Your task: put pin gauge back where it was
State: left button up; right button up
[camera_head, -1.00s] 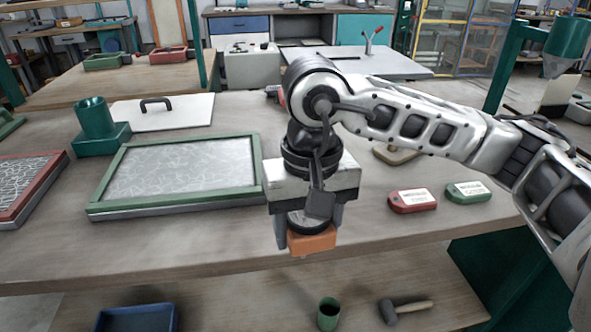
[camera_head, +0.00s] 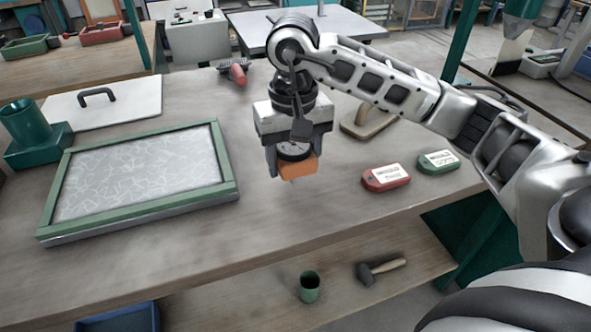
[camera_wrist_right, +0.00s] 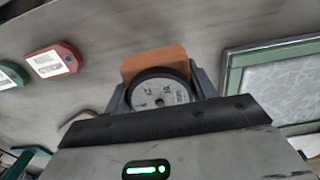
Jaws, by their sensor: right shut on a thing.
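The pin gauge is an orange block (camera_head: 297,168) with a round dial (camera_head: 294,150) on it. My right gripper (camera_head: 291,160) is shut on it and holds it over the front part of the workbench, right of the green-framed panel. In the right wrist view the orange block (camera_wrist_right: 155,65) and the white dial face (camera_wrist_right: 160,93) show between the fingers (camera_wrist_right: 158,95). I cannot tell the exact height of the gauge above the bench top. My left gripper is not in view.
The green-framed panel (camera_head: 228,180) lies at left. A red tag (camera_head: 386,178) and a green tag (camera_head: 438,162) lie at right. A wooden-handled tool (camera_head: 366,122) and a red-handled tool (camera_head: 238,72) lie behind. Bare bench (camera_head: 270,215) surrounds the gauge. A cup (camera_head: 310,287) and hammer (camera_head: 380,270) are on the lower shelf.

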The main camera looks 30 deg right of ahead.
aim_at(295, 186)
jog(key=shift+w+d+f, duration=0.15)
jog(key=shift+f, duration=0.1)
jog(key=f, duration=0.3)
jog(key=shift+w+d+p, duration=0.2)
jog(key=shift+d+p, duration=0.1)
jog(key=shift+p, duration=0.1)
jog(key=shift+f, duration=0.5)
jog(key=shift+f+b, duration=0.25)
jog(key=shift+b, duration=0.1)
jog(key=o, duration=1.2)
jog(key=shift+r, duration=0.1)
jog(key=shift+o, duration=0.2)
